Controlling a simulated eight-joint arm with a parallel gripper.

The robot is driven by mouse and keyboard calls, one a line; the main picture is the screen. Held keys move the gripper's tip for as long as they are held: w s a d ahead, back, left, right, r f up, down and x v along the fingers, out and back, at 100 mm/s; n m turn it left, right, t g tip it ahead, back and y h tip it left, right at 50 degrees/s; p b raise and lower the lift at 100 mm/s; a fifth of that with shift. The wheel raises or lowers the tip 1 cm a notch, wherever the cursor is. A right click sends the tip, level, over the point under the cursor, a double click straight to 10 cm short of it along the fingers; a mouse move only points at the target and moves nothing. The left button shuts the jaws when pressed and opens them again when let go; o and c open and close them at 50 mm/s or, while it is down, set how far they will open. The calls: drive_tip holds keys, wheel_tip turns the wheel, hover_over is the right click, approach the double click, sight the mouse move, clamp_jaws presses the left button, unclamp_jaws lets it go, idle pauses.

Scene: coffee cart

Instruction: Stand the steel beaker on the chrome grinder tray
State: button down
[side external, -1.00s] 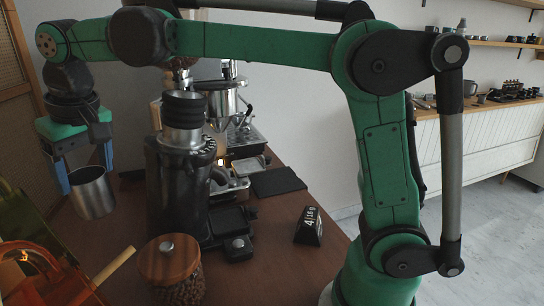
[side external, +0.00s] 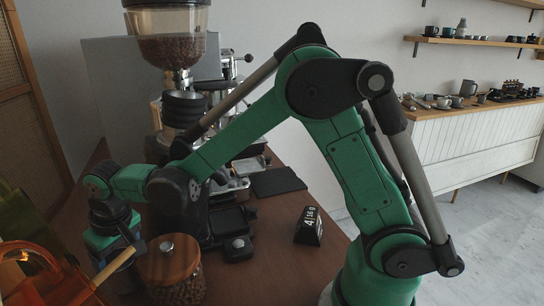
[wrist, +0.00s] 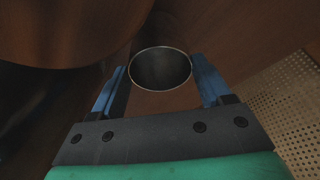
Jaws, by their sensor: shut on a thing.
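The steel beaker (wrist: 160,66) shows in the wrist view with its round open mouth towards the camera, between the blue fingers of my gripper (wrist: 160,84). My gripper is shut on it. In the side view my gripper (side external: 114,246) is low at the left, behind the wooden-lidded jar; the beaker is hidden or too dark to make out there. The grinder (side external: 184,108) has a bean hopper and a metal collar, and is partly covered by my arm. A dark tray (side external: 232,222) lies at its foot, right of my gripper, with nothing standing on it.
A jar of beans with a wooden lid (side external: 168,258) stands close right of my gripper. An orange translucent object (side external: 40,272) is at the front left. A small flip sign (side external: 309,226) and a black mat (side external: 277,181) are farther right.

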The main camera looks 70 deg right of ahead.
sight(136, 286)
drive_tip(key=shift+f, duration=0.35)
drive_tip(key=shift+f, duration=0.15)
drive_tip(key=shift+f, duration=0.15)
unclamp_jaws()
drive_tip(key=v, duration=0.4)
drive_tip(key=shift+r, duration=0.25)
drive_tip(key=shift+s+r, duration=0.25)
drive_tip(key=shift+r, duration=0.4)
drive_tip(key=shift+c, duration=0.8)
